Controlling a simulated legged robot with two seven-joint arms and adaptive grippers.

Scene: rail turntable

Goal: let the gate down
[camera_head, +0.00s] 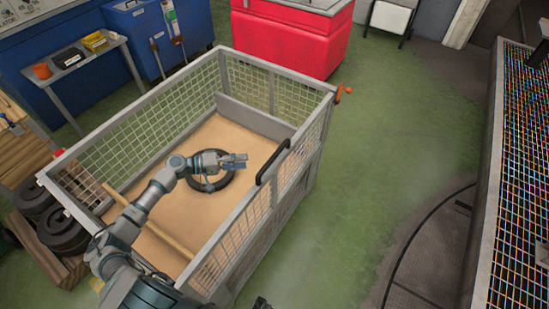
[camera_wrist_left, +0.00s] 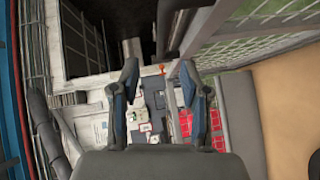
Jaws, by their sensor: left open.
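A grey metal cage (camera_head: 150,100) with mesh sides stands in the middle. Its right side carries a black handle (camera_head: 272,163) on the top rail and looks like the gate (camera_head: 308,152); this side stands upright. An orange latch-like piece (camera_head: 343,92) sits at its far corner. My left gripper (camera_head: 240,161) reaches over the cage, open and empty, left of the handle and apart from it in the head view. Its spread fingers also show in the left wrist view (camera_wrist_left: 160,100). A small dark part at the head view's bottom edge may be my right gripper (camera_head: 262,303).
A black ring (camera_head: 212,185) and a wooden pole (camera_head: 150,222) lie in the cage. A red cabinet (camera_head: 290,40) stands behind, a small table (camera_head: 75,60) at back left. Dark wheels (camera_head: 62,228) lie at left. Green floor (camera_head: 375,150) right of the cage is clear.

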